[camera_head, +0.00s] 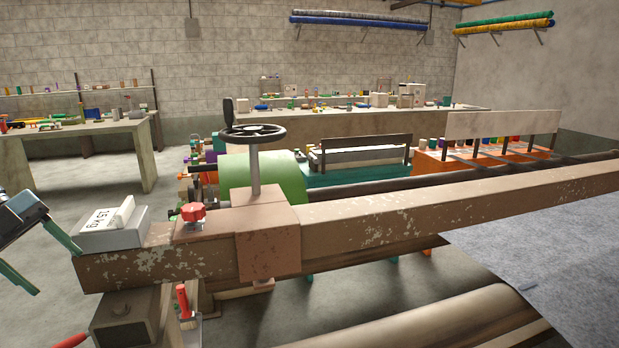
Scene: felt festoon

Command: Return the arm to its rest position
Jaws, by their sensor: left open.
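My left gripper (58,272) comes in from the left edge of the head view. Its two teal fingers are spread apart and nothing is between them. It stands just left of a grey weight block (125,236) marked 15 kg, which sits on the left end of a worn brown beam (400,221). The upper finger's tip is close to the block's left side in the picture; I cannot tell if they touch. Most of my left arm is outside the view. My right gripper is not in view.
A red knob (192,212) and a dark handwheel (252,133) on a post rise from the beam. A green roll (262,181) lies behind. Grey felt (560,265) spreads at the right. Benches with small items stand at the back. Open floor (60,210) shows at the left.

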